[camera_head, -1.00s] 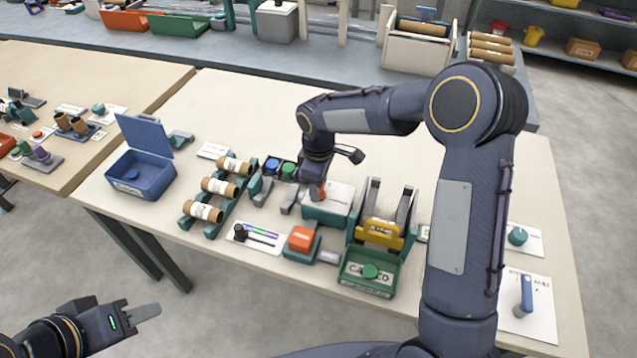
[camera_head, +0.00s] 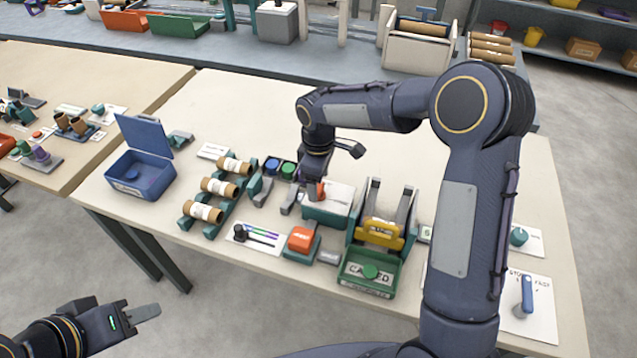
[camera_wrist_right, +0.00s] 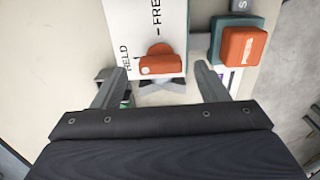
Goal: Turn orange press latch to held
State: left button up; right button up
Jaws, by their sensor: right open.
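The orange press latch (camera_wrist_right: 160,65) sits on a white plate (camera_wrist_right: 150,20) lettered FREE and, partly cut, what looks like HELD. In the right wrist view its bar lies roughly across the picture. In the head view the latch (camera_head: 319,189) shows beside my right gripper (camera_head: 313,178), on the teal-based box. My right gripper (camera_wrist_right: 160,88) is open, one finger on each side below the latch; I see no contact. The orange PRESS block (camera_wrist_right: 243,46) is right of it, and also in the head view (camera_head: 302,239). My left gripper (camera_head: 145,313) is off the table's front left; its jaw gap is unclear.
A yellow-handled fixture (camera_head: 381,232) and a green tray (camera_head: 367,272) stand right of the latch. A rack of rolls (camera_head: 220,188) and an open blue box (camera_head: 141,174) stand left. The table's back left is clear.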

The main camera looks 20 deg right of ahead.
aim_at(320, 188)
jog(key=shift+r, duration=3.15)
jog(key=shift+s+d+r, duration=0.15)
jog(key=shift+r, duration=0.05)
jog(key=s+d+r+m+t+y, duration=0.1)
jog(key=s+d+r+m, duration=0.15)
jog(key=s, duration=0.45)
jog(key=s+d+r+m+t+y, duration=0.1)
jog(key=s+d+r+m, duration=0.1)
jog(key=s+m, duration=0.35)
jog(key=s+d+r+m+t+y, duration=0.1)
jog(key=s+d+r+t, duration=0.15)
jog(key=s, duration=0.55)
jog(key=s+a+f+m+t, duration=0.1)
jog(key=s+f+m, duration=0.2)
jog(key=s, duration=0.4)
jog(key=shift+a+m+y, duration=0.2)
jog(key=shift+m+y, duration=0.2)
jog(key=shift+m, duration=0.2)
